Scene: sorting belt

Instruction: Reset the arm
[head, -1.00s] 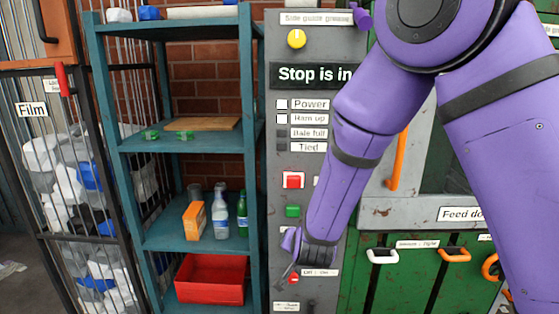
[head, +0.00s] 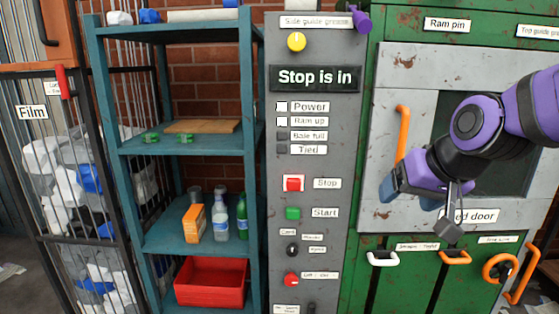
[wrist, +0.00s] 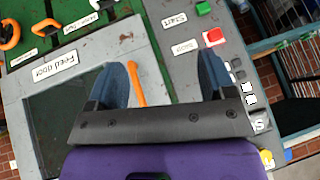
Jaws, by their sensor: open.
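My purple arm reaches in from the right in the head view, and my gripper (head: 420,217) hangs in front of the feed door (head: 387,185). In the wrist view my gripper (wrist: 168,75) shows two blue fingers standing apart with nothing between them. The orange door handle (wrist: 137,84) shows between the fingers in the wrist view, behind them. The handle also shows in the head view (head: 401,134), left of my arm. The label and part of the door are covered by my gripper and forearm.
A grey control panel (head: 315,238) carries a red stop button (head: 293,184), a green start button (head: 293,213) and a "Stop is in" display (head: 315,77). Left stands a teal shelf (head: 180,147) with a red bin (head: 211,282), then a film cage (head: 37,232). Orange and white handles sit below the door.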

